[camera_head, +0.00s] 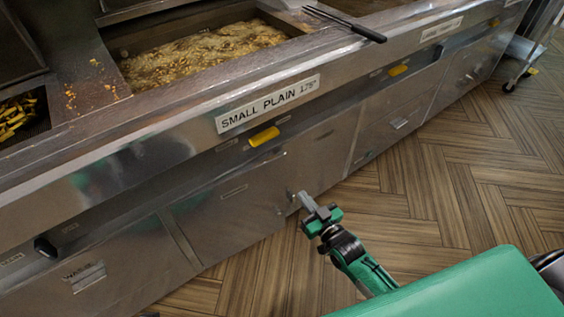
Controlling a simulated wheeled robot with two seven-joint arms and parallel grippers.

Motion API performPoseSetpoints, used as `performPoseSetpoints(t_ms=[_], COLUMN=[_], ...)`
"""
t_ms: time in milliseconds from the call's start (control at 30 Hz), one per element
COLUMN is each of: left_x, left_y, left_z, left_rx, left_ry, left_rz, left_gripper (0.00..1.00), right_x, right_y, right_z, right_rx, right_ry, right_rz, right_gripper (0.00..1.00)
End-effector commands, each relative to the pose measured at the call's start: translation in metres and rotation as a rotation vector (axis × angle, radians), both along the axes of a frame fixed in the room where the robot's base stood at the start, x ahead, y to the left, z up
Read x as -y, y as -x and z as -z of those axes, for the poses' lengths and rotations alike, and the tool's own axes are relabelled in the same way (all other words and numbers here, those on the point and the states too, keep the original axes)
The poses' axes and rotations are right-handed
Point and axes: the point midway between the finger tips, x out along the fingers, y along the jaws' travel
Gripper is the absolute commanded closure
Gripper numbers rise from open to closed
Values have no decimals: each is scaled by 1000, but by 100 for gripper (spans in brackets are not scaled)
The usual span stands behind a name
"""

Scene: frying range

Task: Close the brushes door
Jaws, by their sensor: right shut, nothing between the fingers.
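My right gripper (304,201) is shut and empty, with its fingertips close to the lower steel front of the fryer range. I cannot tell whether the tips touch it. A steel door panel (235,208) lies just left of the fingertips and looks about flush with the front. Another steel panel (322,155) is to the right of it. No label reading "brushes" is legible, so I cannot tell which panel is the brushes door. My left gripper is not in view.
Above run the counter edge with a "SMALL PLAIN" label (267,103), a yellow handle (264,137) and a black knob (45,247). A fryer vat (205,55) holds bubbling oil. A black-handled tool (365,33) overhangs the counter. The wood floor (440,190) is clear.

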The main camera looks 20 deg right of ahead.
Motion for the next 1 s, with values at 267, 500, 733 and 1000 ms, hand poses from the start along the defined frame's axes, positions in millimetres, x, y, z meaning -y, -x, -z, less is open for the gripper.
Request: performPoseSetpoints(t_ms=[267, 500, 733, 1000], left_x=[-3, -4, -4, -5], left_y=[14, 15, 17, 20], left_z=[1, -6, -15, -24], left_rx=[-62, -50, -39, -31], left_ry=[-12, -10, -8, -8], left_rz=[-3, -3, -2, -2], left_gripper=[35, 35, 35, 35], right_x=[1, -9, -20, -29], right_y=[-12, -51, -92, -126], right_z=[9, 8, 8, 8], right_rx=[-31, -28, -27, -29], right_ry=[8, 5, 6, 7], right_rz=[4, 5, 4, 4], right_gripper=[100, 100, 100, 100])
